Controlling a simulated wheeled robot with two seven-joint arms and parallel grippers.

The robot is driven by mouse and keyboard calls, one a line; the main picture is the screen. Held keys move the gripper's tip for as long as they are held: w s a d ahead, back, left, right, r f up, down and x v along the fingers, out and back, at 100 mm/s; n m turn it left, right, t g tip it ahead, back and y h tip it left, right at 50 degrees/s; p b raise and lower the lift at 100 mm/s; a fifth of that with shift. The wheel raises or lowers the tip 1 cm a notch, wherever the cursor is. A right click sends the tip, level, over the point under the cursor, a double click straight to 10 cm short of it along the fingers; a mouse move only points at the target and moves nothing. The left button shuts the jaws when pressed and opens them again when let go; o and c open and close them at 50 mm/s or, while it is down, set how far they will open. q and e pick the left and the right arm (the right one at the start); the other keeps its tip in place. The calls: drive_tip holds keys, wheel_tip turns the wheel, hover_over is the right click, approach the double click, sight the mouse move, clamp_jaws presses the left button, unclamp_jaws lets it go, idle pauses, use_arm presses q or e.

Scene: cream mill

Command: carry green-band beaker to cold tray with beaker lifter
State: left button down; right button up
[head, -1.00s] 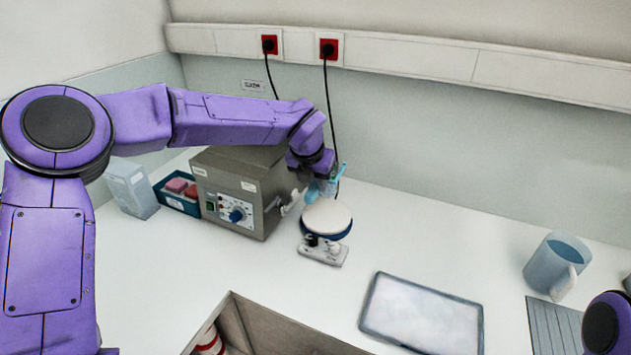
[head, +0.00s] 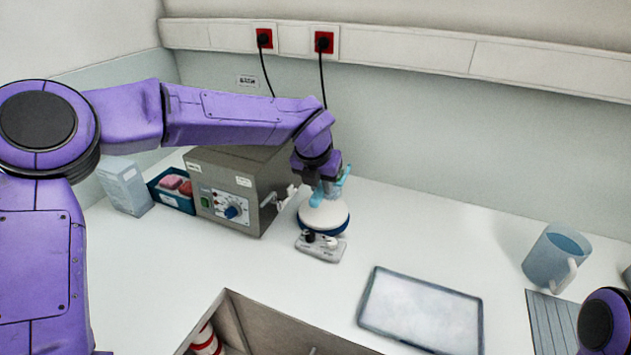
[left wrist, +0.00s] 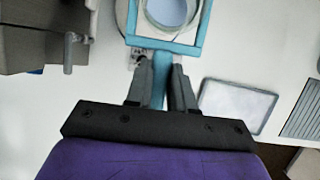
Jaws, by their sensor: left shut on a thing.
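My left gripper (head: 318,178) is shut on the teal handle of the beaker lifter (head: 318,194). In the left wrist view, the fingers (left wrist: 160,72) clamp that handle and the lifter's square frame (left wrist: 163,44) extends away from them. A round, glassy beaker rim (left wrist: 168,22) shows within the frame; I cannot tell whether the frame bears it. A bit of green beside the gripper in the head view may be the beaker's band. The lifter is over or just above the round white hotplate (head: 323,218). The cold tray (head: 420,312), pale with a dark rim, lies front right.
A grey control box (head: 232,190) stands left of the hotplate, with a blue bin (head: 170,190) beside it. A blue mug (head: 557,258) stands at right near a grey ribbed mat (head: 552,320). Counter between hotplate and tray is clear. An open recess lies in front.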

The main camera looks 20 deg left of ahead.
use_arm(q)
drive_tip(key=shift+s+d+f+b, duration=0.7)
drive_tip(key=shift+s+d+b, duration=0.85)
drive_tip(key=shift+s+d, duration=2.3)
drive_tip(key=shift+s+d+f+b, duration=0.75)
drive_tip(key=shift+s+d+b, duration=1.1)
drive_tip(key=shift+d, duration=3.7)
drive_tip(key=shift+s+d+f+b, duration=0.7)
drive_tip(key=shift+s+d+b, duration=0.5)
drive_tip(key=shift+s+d, duration=2.85)
drive_tip(key=shift+w+d+f+b, duration=0.2)
drive_tip(key=shift+w+f+b, duration=0.05)
drive_tip(key=shift+f+b, duration=0.45)
drive_tip(key=shift+w+d+f+b, duration=0.25)
drive_tip(key=shift+f+b, duration=0.3)
drive_tip(key=shift+f, duration=0.3)
drive_tip(key=shift+w+d+f+b, duration=0.2)
drive_tip(key=shift+w+f+b, duration=0.05)
drive_tip(key=shift+f+b, duration=0.45)
drive_tip(key=shift+f, duration=0.15)
